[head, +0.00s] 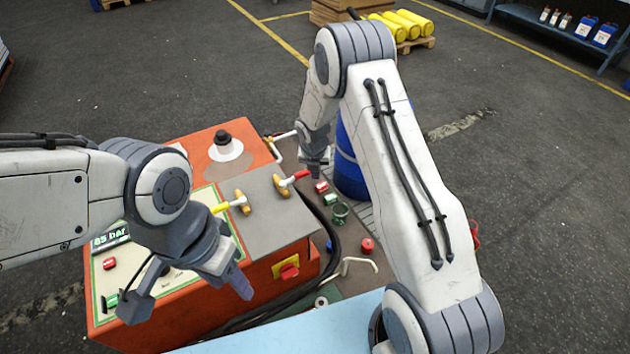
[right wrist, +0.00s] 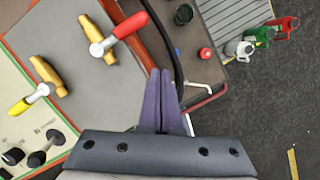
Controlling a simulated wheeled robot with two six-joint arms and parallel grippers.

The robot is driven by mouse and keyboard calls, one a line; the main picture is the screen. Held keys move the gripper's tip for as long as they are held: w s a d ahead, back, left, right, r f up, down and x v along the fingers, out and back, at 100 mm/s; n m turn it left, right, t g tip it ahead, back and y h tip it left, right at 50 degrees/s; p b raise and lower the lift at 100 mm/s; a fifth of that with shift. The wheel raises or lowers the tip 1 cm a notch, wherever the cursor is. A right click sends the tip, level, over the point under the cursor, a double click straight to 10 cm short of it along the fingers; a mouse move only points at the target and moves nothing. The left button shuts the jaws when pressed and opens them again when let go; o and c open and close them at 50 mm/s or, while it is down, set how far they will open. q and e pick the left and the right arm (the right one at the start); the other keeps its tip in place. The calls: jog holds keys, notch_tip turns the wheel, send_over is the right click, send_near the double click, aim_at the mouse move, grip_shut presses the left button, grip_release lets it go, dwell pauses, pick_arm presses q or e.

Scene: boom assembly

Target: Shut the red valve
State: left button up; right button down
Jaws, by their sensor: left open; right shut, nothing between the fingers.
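The red valve has a brass body (head: 282,188) and a red lever (head: 299,175) on the grey top plate of an orange machine. In the right wrist view the red lever (right wrist: 131,25) lies crosswise to its brass body (right wrist: 97,38). My right gripper (head: 316,172) is shut and empty close to the lever's outer end. In the right wrist view its closed purple fingers (right wrist: 160,74) are below and right of the lever, apart from it in the picture. My left gripper (head: 190,295) is open and empty over the machine's front panel.
A yellow-lever valve (head: 221,208) sits left of the red one, its lever also crosswise. A red-and-yellow switch (head: 289,271) is on the machine's side. A blue drum (head: 349,165) stands behind my right arm. Small cans and a red knob (head: 367,246) are right of the machine.

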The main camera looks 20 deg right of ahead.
jog(key=shift+v, duration=0.9)
jog(key=shift+d, duration=0.2)
jog(key=shift+r, duration=0.1)
jog(key=s+a+r+m+y, duration=0.1)
jog(key=s+a+r+m, duration=1)
jog(key=s+a+r, duration=0.25)
jog(key=s+a+r+m+g, duration=0.1)
jog(key=s+r+m, duration=0.2)
jog(key=s+m, duration=0.3)
jog(key=s+a+r+m+g+y, duration=0.1)
jog(key=s+r+m, duration=0.3)
jog(key=s, duration=1.3)
jog(key=m, duration=0.3)
jog(key=shift+r+g, duration=0.2)
jog(key=shift+g, duration=0.2)
